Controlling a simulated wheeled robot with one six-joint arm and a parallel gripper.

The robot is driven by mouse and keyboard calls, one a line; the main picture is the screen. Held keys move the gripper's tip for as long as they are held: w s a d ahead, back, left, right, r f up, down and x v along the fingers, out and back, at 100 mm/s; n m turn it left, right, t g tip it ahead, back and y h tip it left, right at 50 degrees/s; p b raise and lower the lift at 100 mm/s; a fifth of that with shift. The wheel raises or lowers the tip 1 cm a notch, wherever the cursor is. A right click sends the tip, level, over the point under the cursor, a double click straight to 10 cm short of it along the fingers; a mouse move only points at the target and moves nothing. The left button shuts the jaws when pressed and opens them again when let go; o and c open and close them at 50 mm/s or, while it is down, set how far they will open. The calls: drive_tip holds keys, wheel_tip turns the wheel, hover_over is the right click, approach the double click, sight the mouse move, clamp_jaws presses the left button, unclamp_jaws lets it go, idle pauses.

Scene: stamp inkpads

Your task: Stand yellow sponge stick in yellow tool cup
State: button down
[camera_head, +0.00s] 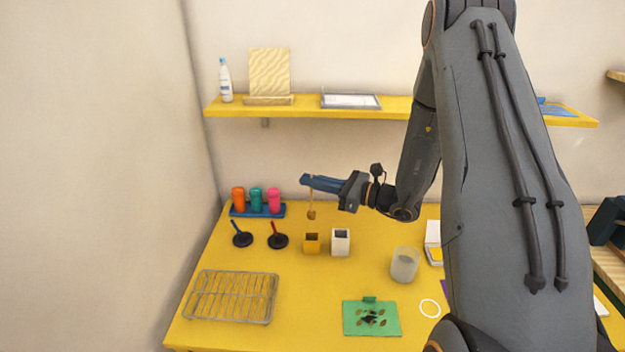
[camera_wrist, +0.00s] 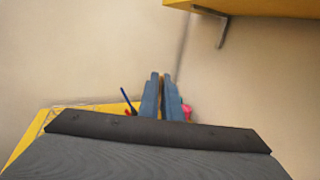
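My gripper (camera_head: 308,182) is shut on the yellow sponge stick (camera_head: 311,206), which hangs about upright below the fingertips with its brownish sponge end down. The yellow tool cup (camera_head: 312,243) stands on the yellow table below the stick, with its dark opening facing up. The stick's lower end is apart from the cup, above it in the picture. In the wrist view the two blue fingers (camera_wrist: 161,96) are close together with a thin brownish strip of the stick (camera_wrist: 161,82) between them.
A white square cup (camera_head: 341,242) stands just right of the yellow cup. Two stampers on dark round bases (camera_head: 278,241) stand to its left. Colored bottles (camera_head: 256,200) stand in a blue rack behind.

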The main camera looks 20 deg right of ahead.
sight(312, 212)
drive_tip(key=shift+f+b, duration=3.3)
drive_tip(key=shift+f, duration=2.2)
drive_tip(key=c, duration=1.9)
unclamp_jaws()
drive_tip(key=shift+o, duration=0.2)
drive_tip(key=b+v, duration=0.2)
drive_tip(key=v, duration=0.5)
drive_tip(key=shift+s+d, duration=0.25)
drive_tip(key=shift+d, duration=0.05)
